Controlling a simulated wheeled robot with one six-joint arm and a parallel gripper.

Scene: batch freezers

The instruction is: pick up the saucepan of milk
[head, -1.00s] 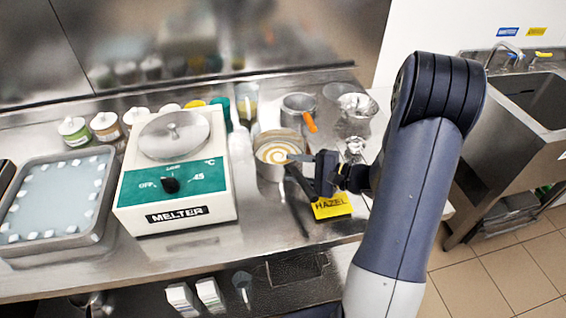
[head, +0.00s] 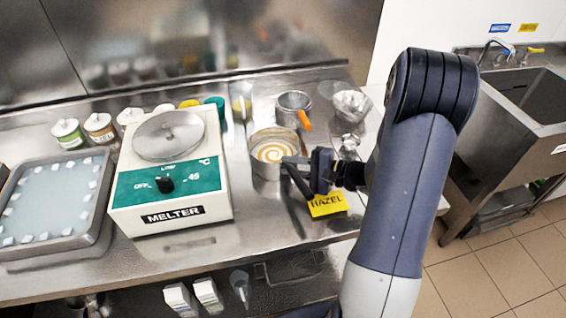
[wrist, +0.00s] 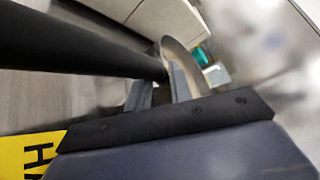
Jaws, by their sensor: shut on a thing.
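The saucepan (head: 262,168) is a round metal pan with a cream and tan swirl inside. It is on the steel counter, right of the melter; I cannot tell whether its base is clear of the surface. Its dark handle (head: 297,217) points toward the front of the counter. My gripper (head: 288,173) is at the pan's right side, shut on the handle near the pan wall. In the wrist view the black handle (wrist: 85,48) runs to the fingers (wrist: 160,92), with part of the metal pan (wrist: 183,62) behind them.
The white and green melter (head: 172,178) stands close on the left. A yellow HAZEL card (head: 328,203) lies just right of the handle. A pot with an orange handle (head: 304,121) and a glass bowl (head: 352,106) are behind. A sink (head: 520,100) is at right.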

